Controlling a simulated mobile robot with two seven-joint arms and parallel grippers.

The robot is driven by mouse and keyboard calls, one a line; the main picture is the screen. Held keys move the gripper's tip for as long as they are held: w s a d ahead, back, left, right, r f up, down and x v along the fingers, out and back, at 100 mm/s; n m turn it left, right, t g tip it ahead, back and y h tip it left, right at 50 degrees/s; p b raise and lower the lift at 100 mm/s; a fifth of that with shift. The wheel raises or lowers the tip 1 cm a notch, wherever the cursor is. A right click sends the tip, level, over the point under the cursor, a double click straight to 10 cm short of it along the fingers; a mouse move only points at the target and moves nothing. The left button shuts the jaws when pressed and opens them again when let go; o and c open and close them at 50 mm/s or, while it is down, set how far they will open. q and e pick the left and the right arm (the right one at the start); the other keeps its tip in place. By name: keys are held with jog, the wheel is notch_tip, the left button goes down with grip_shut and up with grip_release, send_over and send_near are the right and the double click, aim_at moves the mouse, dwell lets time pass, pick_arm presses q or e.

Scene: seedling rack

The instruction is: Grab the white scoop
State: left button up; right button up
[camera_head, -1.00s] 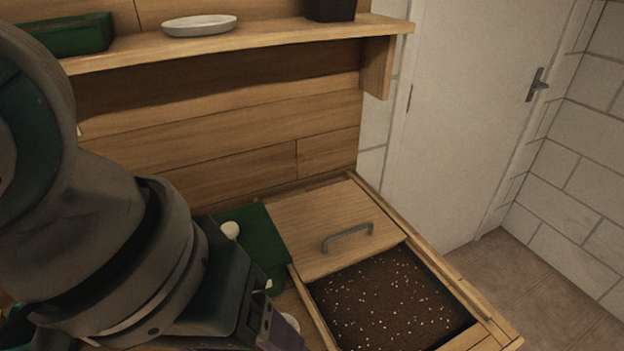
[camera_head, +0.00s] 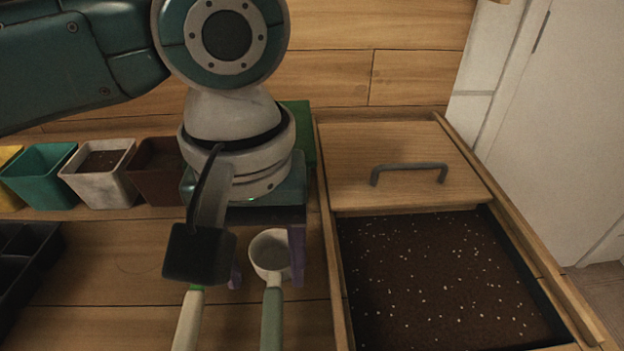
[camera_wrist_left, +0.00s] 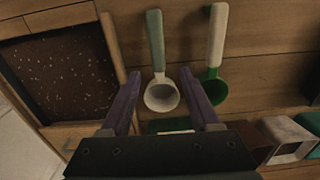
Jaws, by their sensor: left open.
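The white scoop (camera_head: 268,262) has a white bowl and a grey-green handle (camera_head: 271,320) pointing to the near side; it also shows in the left wrist view (camera_wrist_left: 160,97). My left gripper (camera_head: 266,272) is open, with its purple fingers on either side of the scoop. In the left wrist view the open fingers (camera_wrist_left: 160,76) flank the white bowl, with gaps on both sides. A second scoop with a white handle (camera_head: 188,322) and a green bowl (camera_wrist_left: 213,92) lies beside it, its bowl hidden in the head view. My right gripper is not in view.
A wooden soil bin (camera_head: 333,270) with a partly open handled lid (camera_head: 395,150) stands to the right. Pots in teal (camera_head: 42,178), white (camera_head: 92,185) and brown line the back left. A black tray (camera_head: 22,262) is at the left edge.

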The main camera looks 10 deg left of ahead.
aim_at(272, 301)
pick_arm(q)
notch_tip(272, 301, down, 5)
jog(key=shift+s+d+r+b, duration=0.1)
jog(key=shift+s+d+b, duration=0.05)
jog(key=shift+b, duration=0.3)
grip_shut()
dwell(0.5)
